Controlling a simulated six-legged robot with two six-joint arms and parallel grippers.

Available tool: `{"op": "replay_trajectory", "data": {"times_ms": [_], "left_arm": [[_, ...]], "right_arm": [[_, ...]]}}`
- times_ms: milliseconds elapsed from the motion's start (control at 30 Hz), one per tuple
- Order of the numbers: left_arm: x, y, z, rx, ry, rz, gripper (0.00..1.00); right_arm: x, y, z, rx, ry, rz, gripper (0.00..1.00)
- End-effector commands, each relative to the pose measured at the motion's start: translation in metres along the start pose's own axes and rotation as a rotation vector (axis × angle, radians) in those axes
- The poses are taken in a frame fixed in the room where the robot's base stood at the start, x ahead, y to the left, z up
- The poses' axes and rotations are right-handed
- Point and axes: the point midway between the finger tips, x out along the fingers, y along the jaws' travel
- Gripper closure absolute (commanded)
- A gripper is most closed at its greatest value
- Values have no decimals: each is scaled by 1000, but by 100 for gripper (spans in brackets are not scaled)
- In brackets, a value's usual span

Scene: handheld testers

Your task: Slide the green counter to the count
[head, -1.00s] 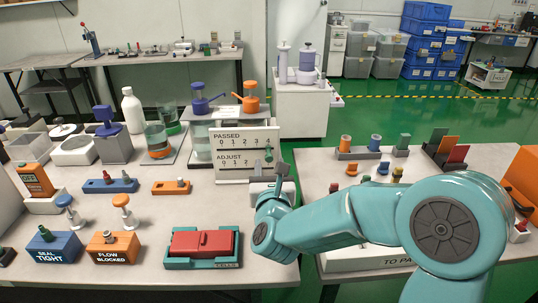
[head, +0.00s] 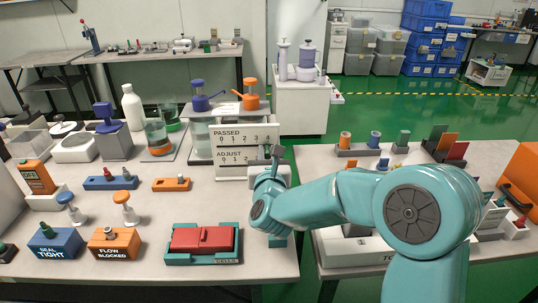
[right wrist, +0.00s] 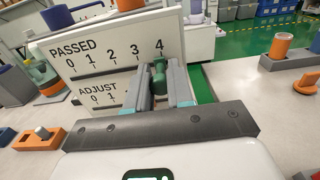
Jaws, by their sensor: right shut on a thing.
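A white board (head: 216,133) marked PASSED and ADJUST, each with a row of numbers, stands at the right end of the left bench. The wrist view shows it from close by (right wrist: 45,58). The green counter (right wrist: 159,72) is between the fingers of my right gripper (right wrist: 165,85), just below the number 4 of the PASSED row. In the head view this gripper (head: 270,154) is in front of the board's right part and hides some of the ADJUST numbers. It is shut on the green counter. My left gripper is not in view.
A red tester in a teal tray (head: 203,240) lies near the front edge, beside my right arm. Orange (head: 114,240) and blue (head: 55,243) boxes stand to its left. A gap with green floor separates the right bench, which holds several coloured pieces.

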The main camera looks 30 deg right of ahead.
Motion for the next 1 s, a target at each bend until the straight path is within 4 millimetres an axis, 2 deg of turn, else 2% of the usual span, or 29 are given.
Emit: {"op": "replay_trajectory", "data": {"times_ms": [200, 367, 500, 767, 800, 833, 1000], "left_arm": [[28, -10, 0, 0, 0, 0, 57], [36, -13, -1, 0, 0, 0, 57], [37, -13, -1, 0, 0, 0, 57], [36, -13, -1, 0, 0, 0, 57], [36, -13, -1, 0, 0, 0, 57], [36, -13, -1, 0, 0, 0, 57], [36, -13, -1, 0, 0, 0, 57]], "right_arm": [[0, 50, -4, 3, -7, 7, 100], [0, 79, -2, 3, -6, 4, 100], [0, 86, 1, 2, -4, 2, 100], [0, 86, 2, 2, -3, 1, 100], [0, 86, 2, 2, -3, 1, 66], [0, 86, 2, 2, -3, 1, 56], [0, 86, 1, 2, -2, 1, 54]]}}
